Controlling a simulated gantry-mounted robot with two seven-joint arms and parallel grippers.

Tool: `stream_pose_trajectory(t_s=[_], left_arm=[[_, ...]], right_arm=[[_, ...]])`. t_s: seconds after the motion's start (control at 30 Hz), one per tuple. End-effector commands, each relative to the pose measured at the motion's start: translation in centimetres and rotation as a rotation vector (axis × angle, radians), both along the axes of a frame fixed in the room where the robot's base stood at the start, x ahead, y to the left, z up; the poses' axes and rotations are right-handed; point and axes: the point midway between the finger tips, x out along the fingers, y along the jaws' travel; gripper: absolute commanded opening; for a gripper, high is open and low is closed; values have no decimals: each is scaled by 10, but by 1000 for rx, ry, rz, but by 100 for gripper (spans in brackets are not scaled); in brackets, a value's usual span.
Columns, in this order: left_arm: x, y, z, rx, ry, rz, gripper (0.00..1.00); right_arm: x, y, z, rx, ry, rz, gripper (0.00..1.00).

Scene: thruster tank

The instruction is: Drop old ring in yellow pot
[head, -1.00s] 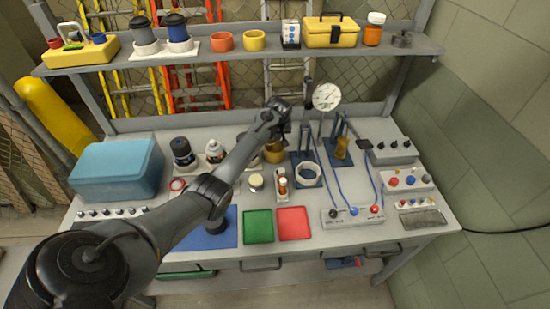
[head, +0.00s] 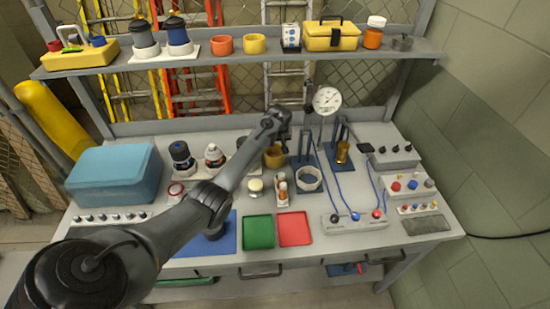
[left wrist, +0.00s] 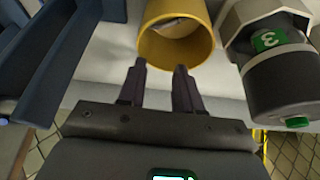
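The yellow pot (head: 274,158) stands on the bench below my left gripper (head: 284,136). In the left wrist view the yellow pot (left wrist: 178,48) shows its open mouth just beyond the fingertips. Something pale shows inside the mouth, but I cannot tell what it is. My left gripper (left wrist: 160,70) has its two fingers apart, with nothing visible between them. I cannot clearly pick out the old ring. A small red ring (head: 176,190) lies on the bench near the blue box. My right gripper is not in view.
A grey canister with a green "3" label (left wrist: 275,75) is close beside the pot in the wrist view. Blue stands (head: 338,158) and a dial gauge (head: 327,100) are to the right. Green (head: 258,232) and red (head: 294,229) trays lie in front. A shelf (head: 205,59) runs above.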

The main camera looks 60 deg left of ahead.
Motion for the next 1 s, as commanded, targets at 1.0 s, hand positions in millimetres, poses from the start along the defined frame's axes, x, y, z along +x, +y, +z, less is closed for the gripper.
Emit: stream_pose_trajectory(t_s=[1.0], left_arm=[[-21, -36, 99, 0, 0, 0, 34]], right_arm=[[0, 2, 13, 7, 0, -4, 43]])
